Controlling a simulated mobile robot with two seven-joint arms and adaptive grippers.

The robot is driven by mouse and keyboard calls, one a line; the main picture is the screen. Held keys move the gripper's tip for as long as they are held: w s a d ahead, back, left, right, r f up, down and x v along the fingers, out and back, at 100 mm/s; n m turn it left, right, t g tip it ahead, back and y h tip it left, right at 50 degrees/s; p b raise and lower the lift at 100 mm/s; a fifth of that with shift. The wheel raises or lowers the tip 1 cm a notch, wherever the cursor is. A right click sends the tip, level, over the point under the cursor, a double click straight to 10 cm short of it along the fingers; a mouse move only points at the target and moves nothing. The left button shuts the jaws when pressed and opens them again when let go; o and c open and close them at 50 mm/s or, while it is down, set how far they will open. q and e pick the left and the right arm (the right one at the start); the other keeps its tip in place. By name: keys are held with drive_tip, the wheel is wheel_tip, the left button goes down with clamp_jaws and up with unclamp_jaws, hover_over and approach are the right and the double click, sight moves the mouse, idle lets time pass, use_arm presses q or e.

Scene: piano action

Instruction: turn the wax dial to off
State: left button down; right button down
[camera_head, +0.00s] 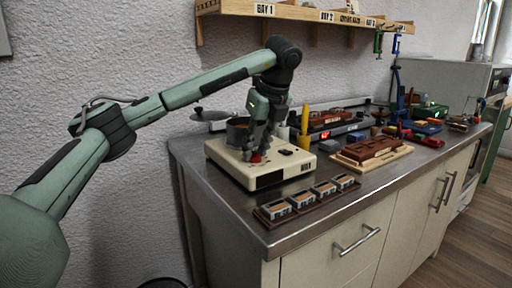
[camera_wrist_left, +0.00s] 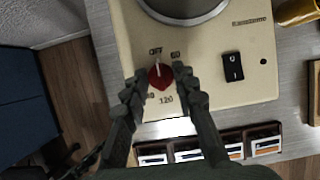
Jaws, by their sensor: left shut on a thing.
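The cream wax heater (camera_head: 235,172) stands at the left end of the steel counter, with a dark round pot (camera_head: 238,130) on top. Its red dial (camera_wrist_left: 160,77) is on the front panel, with a label reading OFF above it and 120 below it in the left wrist view. The dial's pale pointer mark points up, roughly towards OFF. My left gripper (camera_wrist_left: 161,84) comes down over the dial, a finger on either side, shut on it. In the head view the left gripper (camera_head: 257,150) hides most of the dial. My right gripper is not in view.
A black rocker switch (camera_wrist_left: 233,67) sits right of the dial. A rack of small tins (camera_head: 305,198) lies in front of the heater. A yellow cylinder (camera_head: 304,130) stands close behind it. A brown block on a wooden board (camera_head: 372,153) lies to the right. A shelf (camera_head: 300,12) hangs above.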

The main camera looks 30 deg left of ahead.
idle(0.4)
use_arm(q)
drive_tip(key=c, duration=1.2)
unclamp_jaws()
drive_tip(key=shift+r, duration=0.1)
drive_tip(key=v, duration=1.1)
drive_tip(key=shift+d+r, duration=0.2)
drive_tip(key=shift+r, duration=0.2)
